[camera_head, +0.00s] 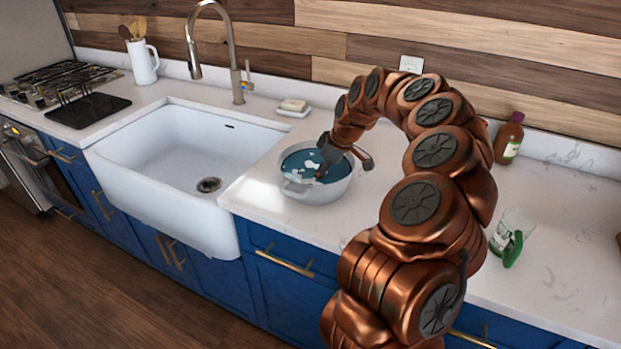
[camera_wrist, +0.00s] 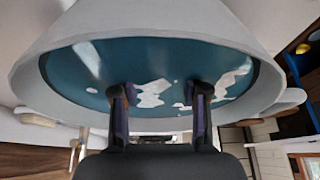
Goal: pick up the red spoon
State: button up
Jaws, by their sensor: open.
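I cannot make out a red spoon in either view. A light grey pot (camera_head: 300,192) stands on the white counter right of the sink, holding blue liquid with white patches that look like foam. In the wrist view, the pot (camera_wrist: 60,40) fills the upper part, and its liquid (camera_wrist: 130,55) lies behind my fingers. My gripper (camera_head: 323,170) is at the pot's opening, over or in the liquid; I cannot tell its exact depth. In the wrist view, my gripper (camera_wrist: 160,92) has its two fingers well apart, with nothing seen between them.
A white sink (camera_head: 190,150) with a tall faucet (camera_head: 235,70) is left of the pot. A soap dish (camera_head: 292,108) sits behind it. A brown bottle (camera_head: 508,140) and a clear item with a green part (camera_head: 513,250) stand at right. The right counter has free room.

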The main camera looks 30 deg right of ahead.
jog(key=shift+x, duration=1.1)
grip_shut()
